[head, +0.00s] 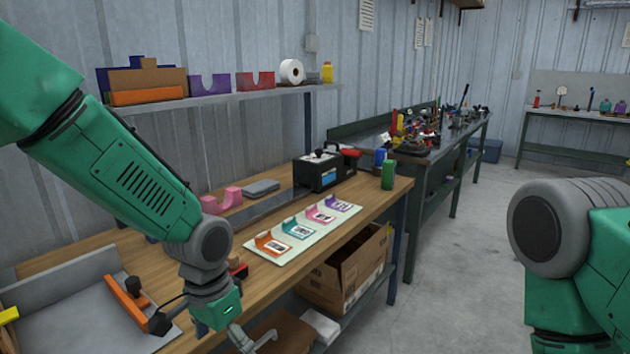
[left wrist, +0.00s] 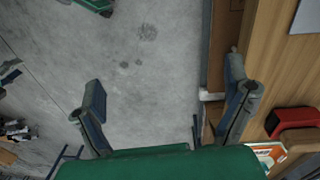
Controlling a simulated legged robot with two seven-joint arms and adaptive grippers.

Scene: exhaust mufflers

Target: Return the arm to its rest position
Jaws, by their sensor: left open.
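My left arm, green and grey, comes in from the left in the head view and hangs down over the front edge of the workbench (head: 340,205). My left gripper (head: 252,340) is at the bottom of that view, in front of the bench edge. In the left wrist view its two fingers (left wrist: 165,100) are spread apart with bare floor between them. Nothing is held. The right finger is close to the bench edge in that view. My right arm shows only as a green and grey part at the right of the head view; its gripper is out of view.
A mat with coloured cradle pictures (head: 300,230), a black box (head: 318,172), a green cylinder (head: 388,175) and a pink cradle (head: 222,201) are on the bench. A grey tray (head: 70,310) lies at left. A cardboard box (head: 345,270) sits below. The concrete floor (head: 460,270) is clear.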

